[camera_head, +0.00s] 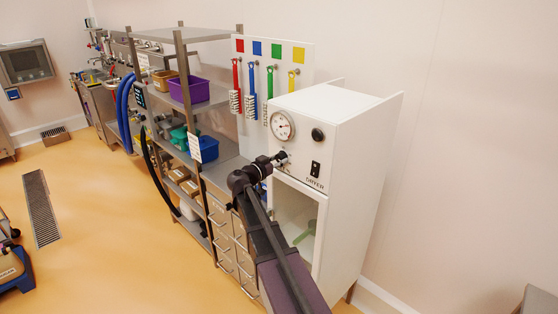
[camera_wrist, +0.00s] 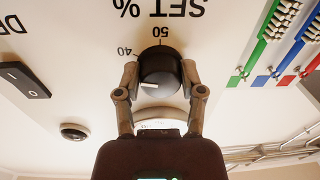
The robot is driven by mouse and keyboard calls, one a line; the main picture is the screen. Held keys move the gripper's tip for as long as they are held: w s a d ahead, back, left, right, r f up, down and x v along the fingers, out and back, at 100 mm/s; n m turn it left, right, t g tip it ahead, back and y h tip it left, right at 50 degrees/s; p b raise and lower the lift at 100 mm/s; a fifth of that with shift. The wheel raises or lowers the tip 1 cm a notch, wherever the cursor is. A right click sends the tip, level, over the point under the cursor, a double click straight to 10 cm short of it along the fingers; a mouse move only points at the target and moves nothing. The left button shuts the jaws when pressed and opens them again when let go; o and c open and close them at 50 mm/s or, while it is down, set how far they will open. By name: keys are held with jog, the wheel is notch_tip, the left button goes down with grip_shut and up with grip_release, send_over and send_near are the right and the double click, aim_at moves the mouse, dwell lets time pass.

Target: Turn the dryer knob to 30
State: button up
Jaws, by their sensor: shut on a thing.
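The dryer (camera_head: 340,125) is a white cabinet at the centre right of the head view. Its black round knob (camera_wrist: 160,72) shows in the wrist view, where the lettering is upside down. My gripper (camera_wrist: 160,78) is shut on the knob, one finger on each side; it also shows at the dryer front in the head view (camera_head: 281,159). The knob's white pointer mark (camera_wrist: 150,85) points to the picture's left, toward the left finger. The label 50 (camera_wrist: 160,31) is above the knob and 40 (camera_wrist: 124,51) is at upper left. No 30 label is visible; the left finger covers part of the dial.
The dryer face has a round gauge (camera_head: 281,126), a black button (camera_head: 318,134) and a rocker switch (camera_head: 315,169). Below is an open white chamber (camera_head: 296,210). Coloured brushes hang on a board (camera_head: 305,55) behind. A shelf (camera_head: 200,108) with bins stands left.

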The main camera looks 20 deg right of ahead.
jog(key=n, duration=0.4)
jog(key=shift+r, duration=0.1)
jog(key=shift+d+n+p, duration=0.1)
jog(key=shift+n+p, duration=0.2)
jog(key=shift+n, duration=1.6)
jog(key=o, duration=1.1)
jog(key=shift+o, duration=0.2)
jog(key=shift+s+m, duration=0.1)
jog(key=shift+m, duration=0.2)
